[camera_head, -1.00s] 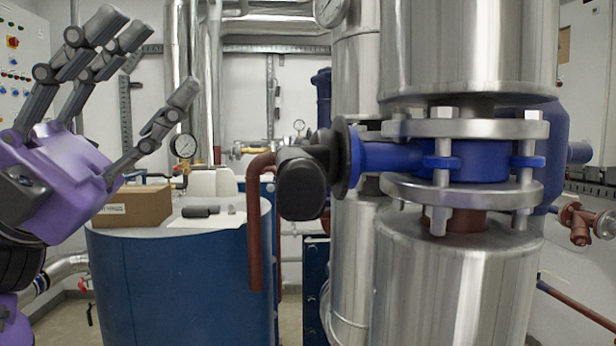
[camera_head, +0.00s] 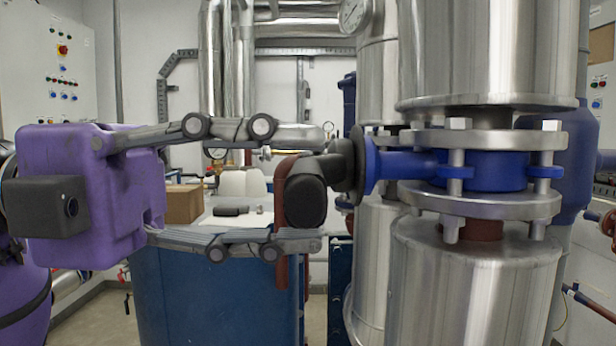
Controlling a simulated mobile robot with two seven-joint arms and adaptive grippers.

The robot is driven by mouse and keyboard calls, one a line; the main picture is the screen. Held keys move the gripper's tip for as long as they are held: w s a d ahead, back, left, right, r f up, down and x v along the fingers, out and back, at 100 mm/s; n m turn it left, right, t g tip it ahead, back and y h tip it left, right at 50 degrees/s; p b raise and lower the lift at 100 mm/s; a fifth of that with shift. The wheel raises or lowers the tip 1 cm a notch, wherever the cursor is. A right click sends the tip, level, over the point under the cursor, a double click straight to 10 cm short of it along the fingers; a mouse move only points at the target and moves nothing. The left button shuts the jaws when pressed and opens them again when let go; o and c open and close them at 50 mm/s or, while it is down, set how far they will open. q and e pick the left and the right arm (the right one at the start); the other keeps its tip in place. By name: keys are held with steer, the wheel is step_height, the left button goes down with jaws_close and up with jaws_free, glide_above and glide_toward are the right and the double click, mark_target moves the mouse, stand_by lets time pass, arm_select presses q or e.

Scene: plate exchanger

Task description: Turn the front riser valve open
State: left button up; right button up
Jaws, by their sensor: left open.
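The valve's blue body (camera_head: 485,172) sits clamped between two bolted metal flanges on the thick insulated riser at the right. Its black handle (camera_head: 306,190) juts out left of the valve, its rounded end facing me. My left gripper (camera_head: 318,190) reaches in from the left, open and empty. One finger passes above the handle and the other below it, with visible gaps. I cannot tell whether the fingers are level with the handle in depth. My right gripper is not in view.
A red-brown pipe (camera_head: 281,262) hangs just left of and behind the handle. Behind my left gripper stands a blue tank (camera_head: 215,300) with a cardboard box (camera_head: 184,204) on top. A control panel (camera_head: 60,70) is on the far left wall.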

arm_select(q)
steer(key=shift+d, duration=0.95)
steer(key=shift+c, duration=0.5)
jaws_close()
